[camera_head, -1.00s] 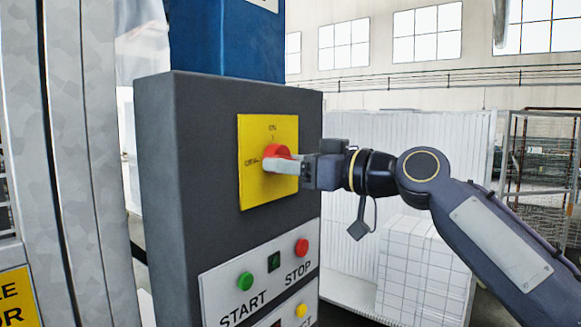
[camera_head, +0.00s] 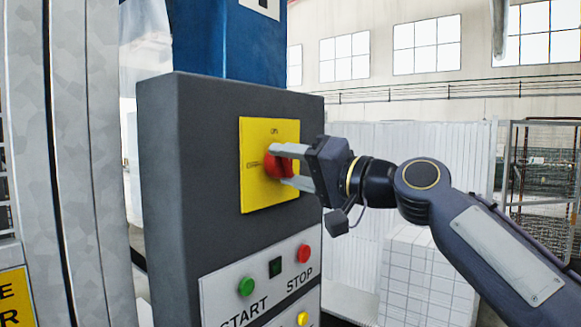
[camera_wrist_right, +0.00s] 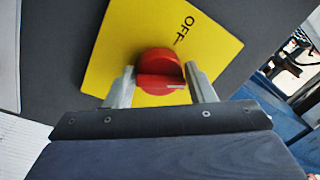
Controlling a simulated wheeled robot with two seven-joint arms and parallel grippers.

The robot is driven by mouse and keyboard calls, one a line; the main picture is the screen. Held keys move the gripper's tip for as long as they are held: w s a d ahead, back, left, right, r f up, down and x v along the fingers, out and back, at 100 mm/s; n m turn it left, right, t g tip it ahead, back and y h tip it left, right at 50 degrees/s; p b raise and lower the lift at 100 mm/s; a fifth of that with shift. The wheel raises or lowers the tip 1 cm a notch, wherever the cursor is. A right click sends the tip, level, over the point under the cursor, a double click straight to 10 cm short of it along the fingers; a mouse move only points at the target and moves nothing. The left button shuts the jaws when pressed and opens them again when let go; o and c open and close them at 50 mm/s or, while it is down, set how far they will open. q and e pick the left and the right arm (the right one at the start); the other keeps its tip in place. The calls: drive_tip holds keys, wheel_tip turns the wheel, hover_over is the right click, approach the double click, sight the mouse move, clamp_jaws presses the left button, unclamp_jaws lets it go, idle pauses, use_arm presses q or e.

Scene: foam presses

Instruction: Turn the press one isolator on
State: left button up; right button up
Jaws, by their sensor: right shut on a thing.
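The press one isolator is a red rotary knob (camera_head: 272,166) on a yellow plate (camera_head: 255,196) on the dark grey control box (camera_head: 190,190). My right gripper (camera_head: 285,167) reaches in from the right, its two fingers one above the other around the knob, shut on it. In the right wrist view the red knob (camera_wrist_right: 160,68) sits between the two fingers (camera_wrist_right: 161,88), with "OFF" readable on the yellow plate (camera_wrist_right: 112,62). The fingers partly hide the knob in the head view. My left gripper is not in view.
Below the isolator are a green START button (camera_head: 246,286), a red STOP button (camera_head: 303,253) and a yellow button (camera_head: 302,318). A grey metal post (camera_head: 95,160) stands at the left. White stacked blocks (camera_head: 415,275) and a wire rack (camera_head: 540,180) stand behind my arm.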

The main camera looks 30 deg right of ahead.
drive_tip(key=m, duration=0.3)
drive_tip(key=shift+p, duration=0.35)
drive_tip(key=shift+a+f+m, duration=0.1)
drive_tip(key=shift+m, duration=0.8)
drive_tip(key=shift+h, duration=0.3)
drive_tip(key=o, duration=0.9)
drive_tip(key=shift+s, duration=0.15)
drive_tip(key=b+v, duration=0.1)
drive_tip(key=v, duration=0.6)
drive_tip(key=shift+s+d+b, duration=0.2)
drive_tip(key=shift+s+b, duration=0.05)
drive_tip(key=shift+b, duration=0.1)
